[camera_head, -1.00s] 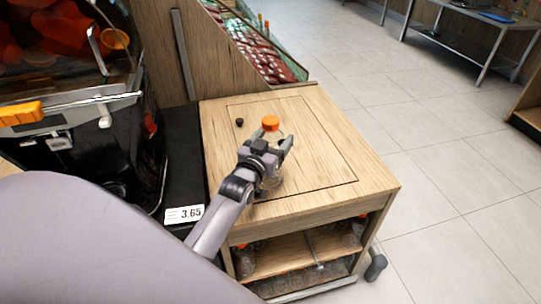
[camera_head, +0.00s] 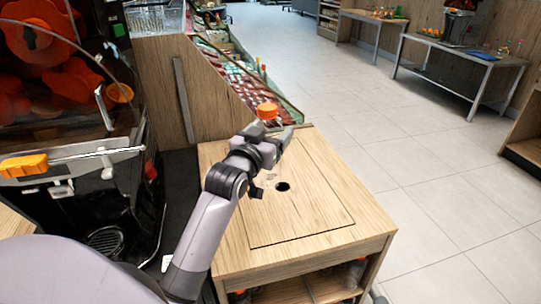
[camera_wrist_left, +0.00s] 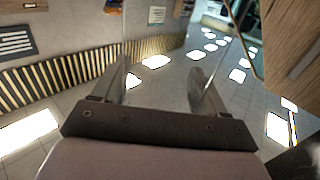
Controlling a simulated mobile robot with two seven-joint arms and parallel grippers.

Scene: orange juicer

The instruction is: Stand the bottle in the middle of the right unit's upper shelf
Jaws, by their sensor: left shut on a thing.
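The bottle's orange cap (camera_head: 267,110) shows above my left gripper (camera_head: 281,133) in the head view. My left gripper is shut on the bottle and holds it over the wooden unit. The clear body is mostly hidden behind the fingers. In the left wrist view the two fingers (camera_wrist_left: 165,85) stand apart, and the clear bottle is hard to make out between them. The wooden unit (camera_head: 330,190) right of the juicer has a flat top and an open shelf (camera_head: 290,293) below, cut off by the frame. My right gripper is not in view.
The juicer (camera_head: 75,130) stands at the left, close to my left arm. A dark round spot (camera_head: 283,186) marks the unit's top, which is otherwise clear. Open tiled floor lies right. Metal-legged tables (camera_head: 460,62) stand at the back right.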

